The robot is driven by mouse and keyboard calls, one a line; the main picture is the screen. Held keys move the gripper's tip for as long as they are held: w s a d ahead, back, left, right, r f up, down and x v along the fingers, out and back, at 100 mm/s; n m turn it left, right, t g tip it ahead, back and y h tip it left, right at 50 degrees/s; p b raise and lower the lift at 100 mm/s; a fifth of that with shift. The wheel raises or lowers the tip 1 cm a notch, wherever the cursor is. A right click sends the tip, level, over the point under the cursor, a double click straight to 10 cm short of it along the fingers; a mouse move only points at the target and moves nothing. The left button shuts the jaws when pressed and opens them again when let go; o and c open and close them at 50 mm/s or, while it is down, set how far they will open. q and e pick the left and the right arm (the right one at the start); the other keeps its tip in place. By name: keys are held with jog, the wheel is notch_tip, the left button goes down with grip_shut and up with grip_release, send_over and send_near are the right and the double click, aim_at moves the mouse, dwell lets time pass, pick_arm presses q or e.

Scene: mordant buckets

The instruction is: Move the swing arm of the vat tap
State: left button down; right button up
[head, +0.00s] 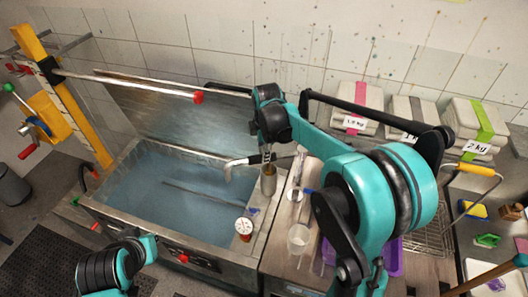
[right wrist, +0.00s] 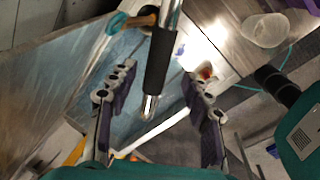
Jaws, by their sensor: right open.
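The vat tap's swing arm (head: 240,162) is a thin spout with a black sleeve and a bent-down end. It reaches left over the vat's right side from a brassy post (head: 268,182). In the right wrist view the black sleeve (right wrist: 159,62) and its metal end lie between my finger pads. My right gripper (right wrist: 156,73) is open, with one finger on each side of the sleeve and gaps showing on both sides. In the head view it is by the tap, largely hidden by my wrist. My left arm shows at the bottom left; its gripper is out of frame.
The steel vat (head: 110,213) holds bluish liquid. A clear beaker (head: 298,238) is on the bench to the right. A red-tipped bar (head: 198,97) crosses above the vat.

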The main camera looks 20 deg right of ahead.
jog(key=f, duration=0.2)
jog(key=w+f, duration=0.1)
jog(key=f, duration=0.2)
jog(key=shift+w+d, duration=0.15)
jog(key=shift+c, duration=0.2)
grip_shut()
